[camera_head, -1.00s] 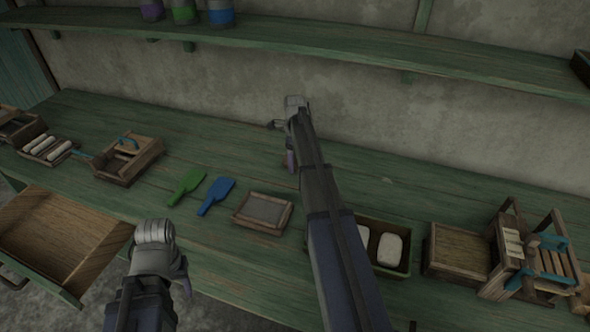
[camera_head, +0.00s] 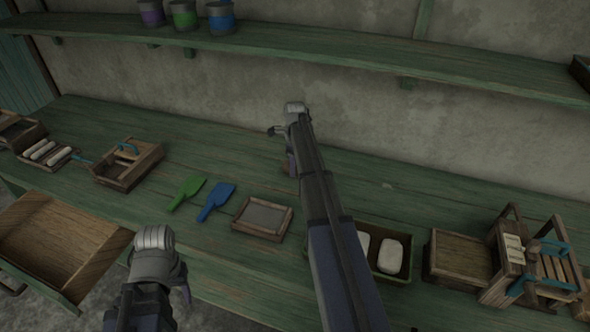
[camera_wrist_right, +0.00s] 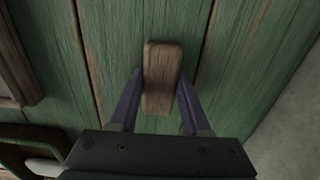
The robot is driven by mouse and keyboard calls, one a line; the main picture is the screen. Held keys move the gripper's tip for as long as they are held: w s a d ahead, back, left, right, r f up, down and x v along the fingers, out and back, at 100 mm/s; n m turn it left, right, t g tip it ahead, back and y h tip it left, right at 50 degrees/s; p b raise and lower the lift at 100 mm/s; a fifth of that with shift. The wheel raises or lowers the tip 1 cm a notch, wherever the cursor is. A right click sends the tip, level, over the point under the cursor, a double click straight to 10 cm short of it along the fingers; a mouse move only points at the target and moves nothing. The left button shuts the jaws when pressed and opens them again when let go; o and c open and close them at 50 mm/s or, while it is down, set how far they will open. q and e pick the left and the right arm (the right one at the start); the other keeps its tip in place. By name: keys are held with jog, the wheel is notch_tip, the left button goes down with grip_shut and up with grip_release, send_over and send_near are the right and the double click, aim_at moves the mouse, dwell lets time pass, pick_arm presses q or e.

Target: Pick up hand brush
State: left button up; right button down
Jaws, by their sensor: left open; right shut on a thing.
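The hand brush (camera_wrist_right: 162,70) shows in the right wrist view as a worn brown wooden block, with no bristles visible. My right gripper (camera_wrist_right: 160,98) is shut on it, one dark finger along each side. In the head view my right gripper (camera_head: 291,165) is over the back middle of the green bench. The brush is mostly hidden there by the gripper and arm. I cannot tell whether it touches the bench. My left gripper (camera_head: 183,290) is open, low over the bench's front edge, far from the brush; its fingers are partly hidden.
Green (camera_head: 188,191) and blue (camera_head: 216,199) paddle-like tools and a framed tray (camera_head: 262,217) lie left of my right arm. A box with white blocks (camera_head: 390,253) and a small loom (camera_head: 540,262) stand right. An open drawer (camera_head: 55,240) juts out front left. A shelf (camera_head: 300,50) runs above.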

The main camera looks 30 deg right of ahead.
pick_arm(q)
jog(key=shift+r, duration=0.15)
pick_arm(e)
jog(key=shift+r, duration=0.15)
notch_tip(320, 180, up, 10)
jog(key=p, duration=1)
pick_arm(q)
notch_tip(320, 180, up, 10)
